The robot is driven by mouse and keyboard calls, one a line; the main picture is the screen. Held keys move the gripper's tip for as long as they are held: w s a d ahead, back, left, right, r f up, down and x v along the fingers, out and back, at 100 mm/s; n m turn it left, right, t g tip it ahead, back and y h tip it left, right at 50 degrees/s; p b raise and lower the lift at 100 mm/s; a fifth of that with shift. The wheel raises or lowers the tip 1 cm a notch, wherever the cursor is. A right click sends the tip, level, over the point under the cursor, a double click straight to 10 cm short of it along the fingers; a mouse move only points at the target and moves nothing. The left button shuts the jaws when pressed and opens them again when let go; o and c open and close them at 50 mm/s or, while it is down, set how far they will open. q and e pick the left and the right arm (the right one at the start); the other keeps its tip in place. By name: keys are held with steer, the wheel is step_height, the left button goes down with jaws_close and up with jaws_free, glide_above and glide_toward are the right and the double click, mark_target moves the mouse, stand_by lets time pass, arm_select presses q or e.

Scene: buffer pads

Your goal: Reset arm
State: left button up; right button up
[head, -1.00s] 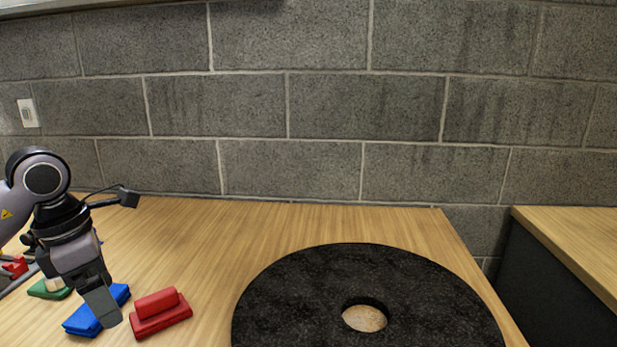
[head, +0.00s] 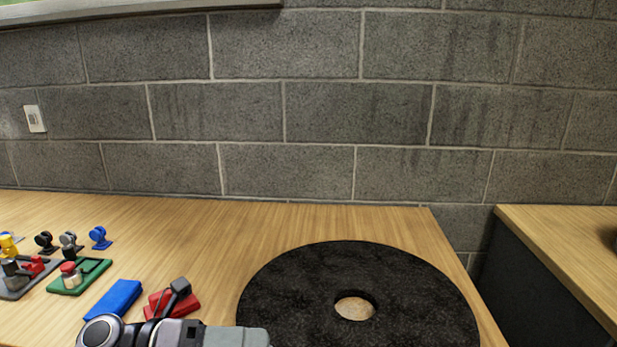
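My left arm (head: 140,333) lies low at the bottom of the head view, pointing right. Its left gripper (head: 240,338) reaches the near left edge of the black round pad (head: 430,290); the view's bottom edge cuts it off, and I cannot tell whether it is open or shut. A red block (head: 190,302) on the wooden table is partly hidden behind the arm. A blue block (head: 116,297) lies left of it, clear of the gripper. My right gripper is not in view.
A green tray (head: 95,272) with a red-topped piece and a grey tray (head: 15,289) stand at the left. Several small coloured clamps, one blue (head: 100,237), stand behind them. The pad has a round hole. A gap separates this table from the right counter (head: 570,245).

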arm_select(q)
steer(key=w+a+f+n+t+y+p, duration=0.15)
steer(key=a+f+n+t+y, duration=0.3)
steer(key=n+t, duration=0.7)
steer(key=a+f+n+t+y+p, duration=0.35)
steer(key=n+t+y, duration=0.2)
steer(key=n, duration=1.15)
steer(key=s+a+f+n+g+y, duration=0.2)
steer(key=s+f+n+g+y, duration=0.1)
steer(key=s+f+n, duration=0.2)
steer(key=s+a+f+n+g+y+p, duration=0.1)
steer(key=s+f+n+g, duration=0.3)
steer(key=s+f, duration=0.4)
step_height(320, 180, down, 2)
steer(key=shift+s+a+f+n+y, duration=0.15)
steer(key=shift+a+f+n+y, duration=0.05)
steer(key=shift+a+n+y, duration=0.65)
